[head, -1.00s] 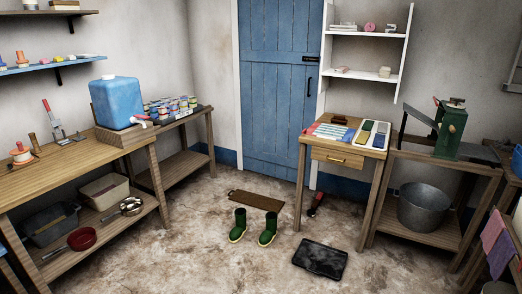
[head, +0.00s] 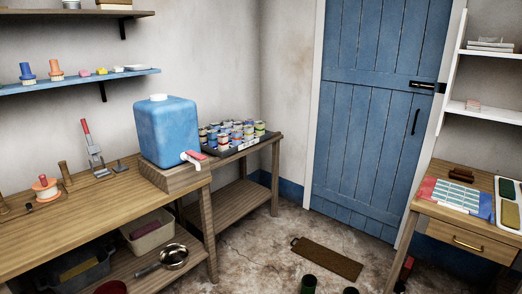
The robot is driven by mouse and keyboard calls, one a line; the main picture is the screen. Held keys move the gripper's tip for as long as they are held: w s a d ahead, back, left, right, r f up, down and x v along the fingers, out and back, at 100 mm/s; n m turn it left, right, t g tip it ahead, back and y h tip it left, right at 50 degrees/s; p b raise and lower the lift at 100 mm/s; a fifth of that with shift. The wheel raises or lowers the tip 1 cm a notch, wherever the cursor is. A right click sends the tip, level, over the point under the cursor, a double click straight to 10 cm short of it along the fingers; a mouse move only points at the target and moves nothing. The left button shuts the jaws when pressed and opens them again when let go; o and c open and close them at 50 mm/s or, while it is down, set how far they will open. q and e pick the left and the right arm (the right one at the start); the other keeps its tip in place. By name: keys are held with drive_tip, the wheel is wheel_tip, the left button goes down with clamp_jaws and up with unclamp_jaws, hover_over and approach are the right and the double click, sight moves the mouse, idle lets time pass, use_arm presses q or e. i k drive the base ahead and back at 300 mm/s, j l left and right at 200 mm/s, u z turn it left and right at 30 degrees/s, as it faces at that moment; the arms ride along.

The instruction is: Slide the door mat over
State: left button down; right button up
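The door mat (head: 331,262) is a flat brown rectangle with a small handle-like loop at its left end. It lies on the stone floor in front of the blue plank door (head: 378,110), a little apart from it.
A small table with a drawer (head: 462,238) stands at right. Bare floor lies between bench and mat.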

sight(349, 269)
drive_tip(key=i+j+z, duration=0.1)
drive_tip(key=i+z, duration=0.25)
drive_tip(key=i, duration=0.2)
drive_tip(key=i+j+z, duration=0.35)
drive_tip(key=i, duration=0.15)
drive_tip(key=l, duration=0.1)
